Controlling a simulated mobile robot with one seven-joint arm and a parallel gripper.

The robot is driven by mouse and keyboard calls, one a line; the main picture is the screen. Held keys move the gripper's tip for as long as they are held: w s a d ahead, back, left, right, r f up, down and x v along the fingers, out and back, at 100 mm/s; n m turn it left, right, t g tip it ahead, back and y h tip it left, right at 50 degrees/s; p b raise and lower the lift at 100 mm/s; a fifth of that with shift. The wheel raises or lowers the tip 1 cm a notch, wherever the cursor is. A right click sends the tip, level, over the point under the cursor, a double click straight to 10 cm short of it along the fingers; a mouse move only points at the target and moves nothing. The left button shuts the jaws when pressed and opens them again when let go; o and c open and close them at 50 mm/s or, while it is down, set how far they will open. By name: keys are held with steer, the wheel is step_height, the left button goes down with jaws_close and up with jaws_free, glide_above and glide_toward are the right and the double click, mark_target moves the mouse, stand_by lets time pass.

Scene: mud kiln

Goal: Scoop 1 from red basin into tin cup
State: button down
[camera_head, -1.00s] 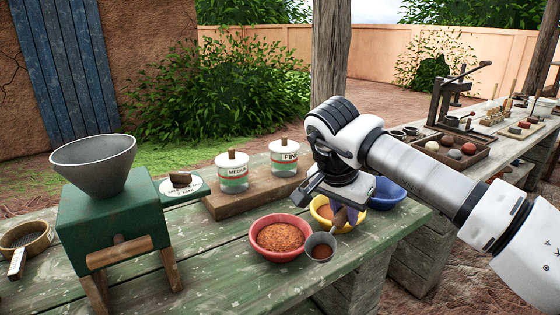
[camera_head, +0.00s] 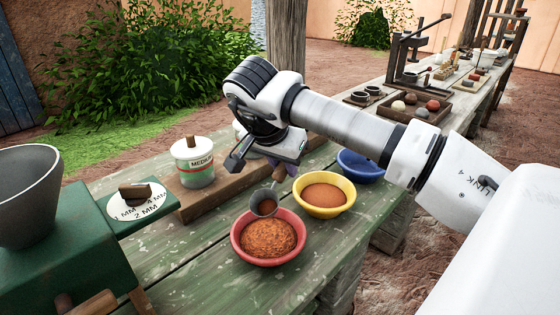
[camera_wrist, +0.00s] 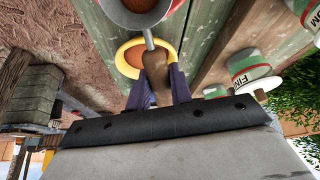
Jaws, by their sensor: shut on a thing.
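The red basin (camera_head: 268,246) stands on the green table and holds coarse orange-brown grains. My gripper (camera_head: 279,168) is shut on the wooden handle of a metal scoop (camera_head: 263,203). The scoop's bowl is over the far rim of the red basin and has brown material inside. Whether it touches the rim, I cannot tell. In the wrist view, the two purple fingers of my gripper (camera_wrist: 157,88) clasp the handle, and the scoop's grey bowl (camera_wrist: 150,25) is cut off by the top edge. I cannot make out a tin cup for certain.
A yellow basin (camera_head: 325,207) of finer orange material and a blue basin (camera_head: 362,167) stand to the right. The labelled jar (camera_head: 193,163) sits on a wooden board behind. The green mill (camera_head: 70,250) is at the left. A wooden tray of balls (camera_head: 413,107) lies farther back.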

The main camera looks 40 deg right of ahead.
steer(key=shift+f+b, duration=3.5)
steer(key=shift+f, duration=1.5)
steer(key=shift+f, duration=0.15)
steer(key=shift+w+a, duration=0.1)
